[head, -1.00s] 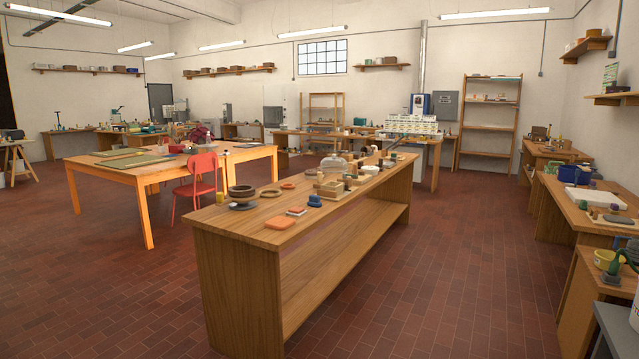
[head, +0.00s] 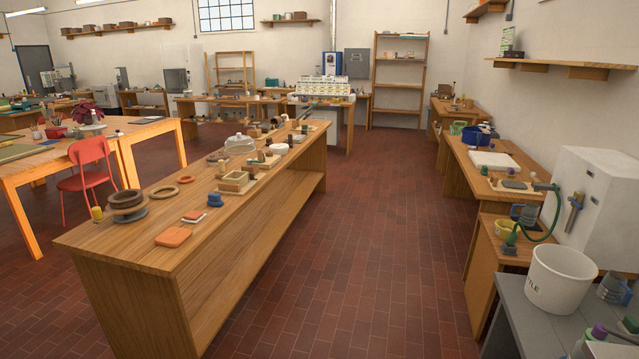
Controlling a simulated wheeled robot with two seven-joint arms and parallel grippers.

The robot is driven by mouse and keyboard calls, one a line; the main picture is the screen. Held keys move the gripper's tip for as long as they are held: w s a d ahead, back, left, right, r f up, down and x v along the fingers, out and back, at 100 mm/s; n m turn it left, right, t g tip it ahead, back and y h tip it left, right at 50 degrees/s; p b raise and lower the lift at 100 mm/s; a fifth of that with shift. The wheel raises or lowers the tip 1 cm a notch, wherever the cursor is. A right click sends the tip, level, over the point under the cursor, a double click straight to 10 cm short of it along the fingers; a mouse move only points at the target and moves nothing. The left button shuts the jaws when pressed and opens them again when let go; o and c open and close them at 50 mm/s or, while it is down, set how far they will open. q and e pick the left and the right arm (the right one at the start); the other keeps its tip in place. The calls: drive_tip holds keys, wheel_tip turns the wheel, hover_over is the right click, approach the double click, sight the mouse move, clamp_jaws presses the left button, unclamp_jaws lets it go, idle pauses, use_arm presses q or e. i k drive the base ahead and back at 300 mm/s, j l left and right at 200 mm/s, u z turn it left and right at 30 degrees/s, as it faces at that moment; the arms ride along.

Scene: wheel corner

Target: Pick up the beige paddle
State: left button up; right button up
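I cannot make out a beige paddle for certain; the small items on the benches are too far off to tell. Neither of my grippers is in view. The long wooden bench (head: 110,244) stands in front of me to the left, with several small things on it. Among them are an orange block (head: 173,237), a dark round bowl on a disc (head: 127,201), a blue piece (head: 214,200), and small beige and brown pieces (head: 233,182) too small to name.
A grey table (head: 520,325) with a white bucket (head: 560,280) stands close at the right. Worktops with a white slab (head: 493,160) line the right wall. A red chair (head: 90,166) is by the orange table at left. The tiled floor (head: 350,240) between is clear.

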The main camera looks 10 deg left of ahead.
sight(222, 173)
drive_tip(key=i+u, duration=0.1)
drive_tip(key=i, duration=0.7)
drive_tip(key=i+u, duration=0.1)
drive_tip(key=i, duration=0.75)
drive_tip(key=i+u, duration=0.1)
drive_tip(key=i, duration=0.7)
drive_tip(key=i+l, duration=0.2)
drive_tip(key=i, duration=0.6)
drive_tip(key=i+u, duration=0.4)
drive_tip(key=i, duration=0.35)
drive_tip(key=i+l+u, duration=0.2)
drive_tip(key=i+u, duration=0.2)
drive_tip(key=i, duration=0.3)
